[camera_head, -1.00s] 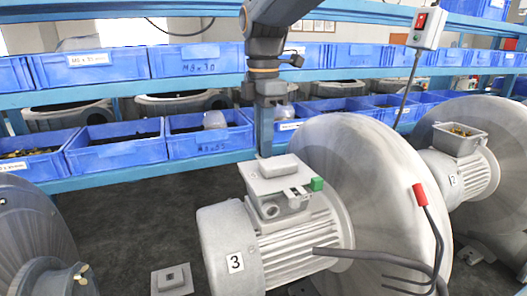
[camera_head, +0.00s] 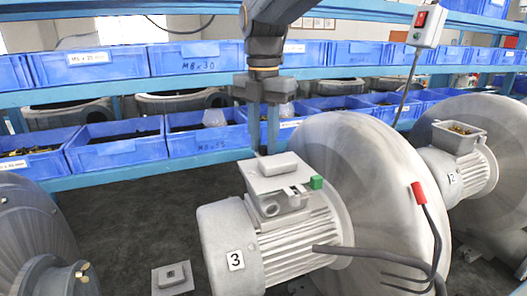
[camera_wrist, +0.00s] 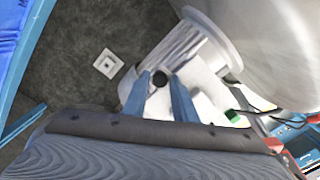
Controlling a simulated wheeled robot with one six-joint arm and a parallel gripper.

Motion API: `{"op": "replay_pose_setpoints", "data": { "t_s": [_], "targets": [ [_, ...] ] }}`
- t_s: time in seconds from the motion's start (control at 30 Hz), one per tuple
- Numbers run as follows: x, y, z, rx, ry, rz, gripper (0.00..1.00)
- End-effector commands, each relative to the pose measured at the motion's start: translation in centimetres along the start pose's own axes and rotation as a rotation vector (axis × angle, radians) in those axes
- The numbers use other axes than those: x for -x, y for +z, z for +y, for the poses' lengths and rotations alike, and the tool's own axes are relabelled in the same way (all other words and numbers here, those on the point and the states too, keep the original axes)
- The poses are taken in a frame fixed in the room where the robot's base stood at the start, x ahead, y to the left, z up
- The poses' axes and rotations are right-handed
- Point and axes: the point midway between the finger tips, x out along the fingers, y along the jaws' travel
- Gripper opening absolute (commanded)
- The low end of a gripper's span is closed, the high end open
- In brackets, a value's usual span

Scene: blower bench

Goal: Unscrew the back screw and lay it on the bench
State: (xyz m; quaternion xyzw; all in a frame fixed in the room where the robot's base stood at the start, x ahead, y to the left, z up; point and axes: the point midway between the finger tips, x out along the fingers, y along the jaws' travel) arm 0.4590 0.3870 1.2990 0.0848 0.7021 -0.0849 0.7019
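The grey motor marked 3 (camera_head: 285,240) stands on the bench with a grey terminal box (camera_head: 283,178) on top. A small raised block sits on the box top, with a green piece (camera_head: 317,183) at its right. My gripper (camera_head: 264,150) points down just behind and above the box. The wrist view shows the open fingers (camera_wrist: 158,85) over the pale motor and box, with a dark round spot (camera_wrist: 160,78) between the tips. I cannot make out the back screw for certain in either view.
A small square plate (camera_head: 172,278) lies on the dark bench (camera_head: 125,215) left of the motor. A big round blower housing (camera_head: 385,190) stands right of it, with a red-ended cable (camera_head: 419,194) in front. Blue bins (camera_head: 115,153) line the back. Bare bench lies left of the motor.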

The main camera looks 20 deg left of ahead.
Motion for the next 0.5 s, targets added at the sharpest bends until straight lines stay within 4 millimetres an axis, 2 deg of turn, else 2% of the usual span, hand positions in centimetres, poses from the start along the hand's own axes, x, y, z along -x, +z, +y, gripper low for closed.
{"op": "replay_pose_setpoints", "data": {
  "t_s": [0.27, 0.5],
  "targets": [
    [0.06, -0.01, -0.02, -0.020, 0.000, 0.000, 0.25],
    [0.22, -0.07, -0.05, -0.262, -0.001, 0.001, 0.25]
  ]
}}
